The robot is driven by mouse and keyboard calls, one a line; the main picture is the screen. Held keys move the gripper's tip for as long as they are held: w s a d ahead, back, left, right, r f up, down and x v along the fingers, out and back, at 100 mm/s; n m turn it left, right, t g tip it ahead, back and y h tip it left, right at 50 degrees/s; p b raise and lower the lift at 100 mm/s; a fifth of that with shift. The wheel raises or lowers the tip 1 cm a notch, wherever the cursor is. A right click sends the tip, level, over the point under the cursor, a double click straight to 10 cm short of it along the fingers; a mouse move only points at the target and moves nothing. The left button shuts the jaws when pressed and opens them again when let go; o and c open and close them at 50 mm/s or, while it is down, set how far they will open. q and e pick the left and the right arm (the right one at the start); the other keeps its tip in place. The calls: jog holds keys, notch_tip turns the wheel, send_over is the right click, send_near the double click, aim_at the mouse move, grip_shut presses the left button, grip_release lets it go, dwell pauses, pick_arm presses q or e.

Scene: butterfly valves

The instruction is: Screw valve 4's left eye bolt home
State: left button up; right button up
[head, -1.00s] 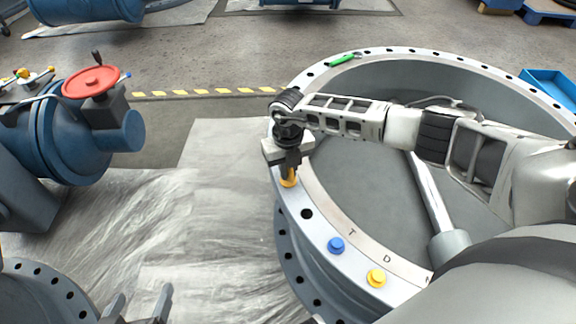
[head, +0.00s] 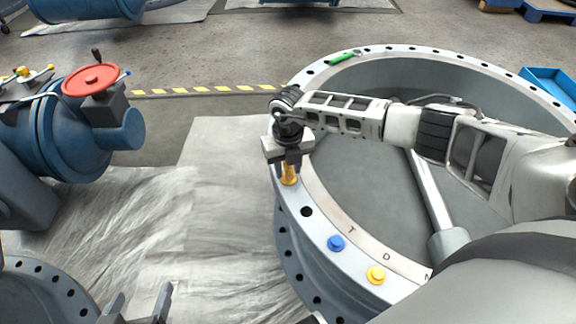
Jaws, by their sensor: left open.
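The large grey valve ring (head: 342,215) lies flat on the right, with holes around its flange. A yellow eye bolt (head: 289,174) stands upright at the flange's left edge. My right gripper (head: 289,160) points down right over this bolt, at its top. Its fingertips are small and dark there, so I cannot tell whether they grip the bolt or stand apart. The bolt's top is hidden by the gripper, and I cannot tell how deep its thread sits. My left gripper (head: 140,304) is open and empty at the bottom edge, left of the ring.
A blue plug (head: 336,243) and a yellow plug (head: 376,275) sit on the flange near the front. A green tool (head: 345,56) lies on its far rim. A blue valve with a red handwheel (head: 90,79) stands at left. Sheeted floor (head: 215,215) between is clear.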

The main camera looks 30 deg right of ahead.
notch_tip(320, 180, up, 8)
jog(key=shift+r+p, duration=0.1)
jog(key=shift+p, duration=0.7)
pick_arm(q)
jog(key=shift+s+a+r+p, duration=0.1)
jog(key=shift+a+r+p, duration=0.1)
jog(key=shift+r, duration=0.45)
jog(key=shift+a+r+p, duration=0.1)
jog(key=shift+r+p, duration=0.05)
jog(key=shift+r, duration=0.45)
pick_arm(e)
notch_tip(320, 180, up, 8)
pick_arm(q)
jog(key=shift+d, duration=0.1)
